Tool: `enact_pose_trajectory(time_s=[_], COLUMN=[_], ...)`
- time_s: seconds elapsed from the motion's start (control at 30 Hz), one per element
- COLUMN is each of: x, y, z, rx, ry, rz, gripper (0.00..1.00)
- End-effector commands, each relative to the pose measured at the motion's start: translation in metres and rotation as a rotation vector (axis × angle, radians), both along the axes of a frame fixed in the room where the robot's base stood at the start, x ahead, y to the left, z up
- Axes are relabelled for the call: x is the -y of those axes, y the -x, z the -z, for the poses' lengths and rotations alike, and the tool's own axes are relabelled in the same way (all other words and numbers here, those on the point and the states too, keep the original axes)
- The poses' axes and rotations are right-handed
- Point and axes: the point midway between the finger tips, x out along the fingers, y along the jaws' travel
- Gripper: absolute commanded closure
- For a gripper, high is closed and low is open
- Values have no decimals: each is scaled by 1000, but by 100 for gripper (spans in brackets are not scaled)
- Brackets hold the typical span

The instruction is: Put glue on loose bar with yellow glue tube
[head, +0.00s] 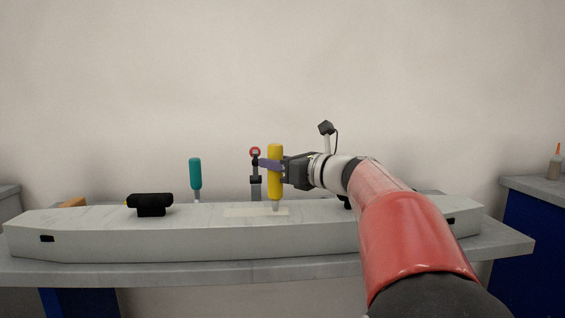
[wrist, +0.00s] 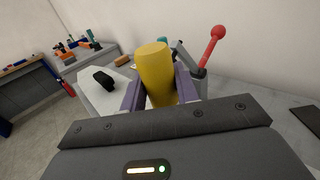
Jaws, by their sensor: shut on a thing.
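The yellow glue tube (head: 275,170) is upright in my gripper (head: 271,165), nozzle down, over the middle of the long pale bar (head: 110,240). Its tip is at or just above a lighter flat patch (head: 240,212) on the bar's top; I cannot tell whether it touches. In the wrist view the yellow tube (wrist: 155,75) stands between the two purple fingers of my gripper (wrist: 160,88), which are shut on it. The tube's lower part is hidden there.
A teal tube (head: 195,178) stands upright left of the yellow one. A black handle-like part (head: 150,203) sits on the bar's left. A red-topped lever (head: 255,155) stands behind the yellow tube; its red knob (wrist: 218,32) shows in the wrist view. The grey table (head: 515,240) extends beyond the bar.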

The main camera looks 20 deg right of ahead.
Motion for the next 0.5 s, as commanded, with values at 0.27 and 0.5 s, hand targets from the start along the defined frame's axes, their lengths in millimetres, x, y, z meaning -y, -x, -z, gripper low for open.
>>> enact_pose_trajectory(time_s=[0.27,0.5], x=[-12,-19], y=[-3,-5], z=[1,1], rx=[2,1], ry=[0,0], rz=[-2,-1], gripper=[96,96])
